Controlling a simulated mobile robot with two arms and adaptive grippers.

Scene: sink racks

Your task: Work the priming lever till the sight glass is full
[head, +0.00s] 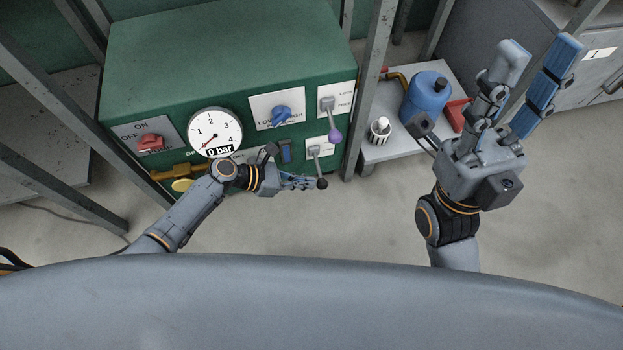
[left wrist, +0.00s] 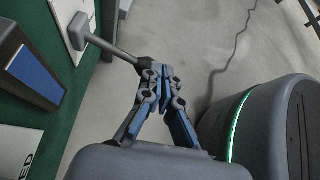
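The lever with a black knob (head: 322,184), which I take as the priming lever, sticks out and down from a white plate low on the green unit's front. My left gripper (head: 308,182) is at this knob, with its fingers drawn together on it. In the left wrist view the lever's rod (left wrist: 118,50) runs into the closed fingertips (left wrist: 158,76), which partly hide the knob. A dark-framed blue window (head: 285,152), seemingly the sight glass, is left of the lever; its blue part also shows in the left wrist view (left wrist: 37,76). My right gripper (head: 540,55) is open and empty.
The green unit (head: 220,60) carries a gauge (head: 215,132) reading 0 bar, a red switch (head: 150,142), a blue knob (head: 281,115) and a purple-knobbed lever (head: 334,136). A blue canister (head: 426,98) stands on a low bench at right. Grey posts flank the unit.

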